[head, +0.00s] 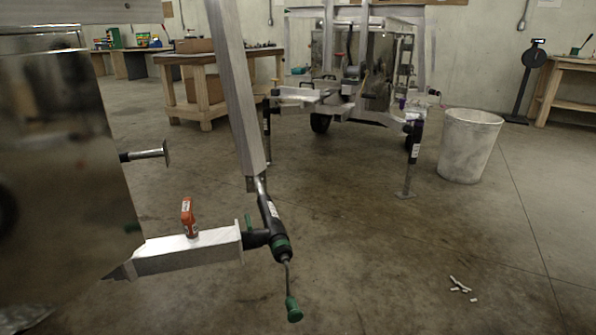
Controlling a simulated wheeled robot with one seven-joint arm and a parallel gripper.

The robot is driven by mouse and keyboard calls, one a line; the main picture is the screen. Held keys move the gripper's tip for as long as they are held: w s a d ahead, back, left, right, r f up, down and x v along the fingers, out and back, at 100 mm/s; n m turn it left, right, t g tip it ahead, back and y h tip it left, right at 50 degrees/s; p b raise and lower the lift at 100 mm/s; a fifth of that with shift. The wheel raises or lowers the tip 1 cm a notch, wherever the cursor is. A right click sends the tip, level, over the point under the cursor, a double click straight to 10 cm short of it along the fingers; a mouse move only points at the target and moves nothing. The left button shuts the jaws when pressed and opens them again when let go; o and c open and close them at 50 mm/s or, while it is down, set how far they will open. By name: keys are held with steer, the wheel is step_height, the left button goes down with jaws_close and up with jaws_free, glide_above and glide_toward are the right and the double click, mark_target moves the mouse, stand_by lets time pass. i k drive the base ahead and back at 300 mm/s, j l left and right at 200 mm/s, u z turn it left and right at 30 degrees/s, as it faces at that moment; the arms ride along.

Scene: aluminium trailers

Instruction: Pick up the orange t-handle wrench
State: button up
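A slanted aluminium post (236,90) and a black jack with a green-handled crank (293,309) stand just right of the beam. A shiny panel (60,170) fills the left. A white bin (468,146) stands farther back. Open concrete floor lies at lower right, with small white scraps (460,286).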

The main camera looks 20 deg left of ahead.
mark_target(189, 221)
steer(key=i+z, duration=0.1)
steer(key=i, duration=3.45)
steer(key=i+u, duration=0.2)
steer(key=i, duration=0.25)
steer(key=i+l+u, duration=0.15)
steer(key=i, duration=0.25)
steer(key=i+l+u, duration=0.2)
steer(key=i, duration=0.25)
steer(key=u, duration=4.35)
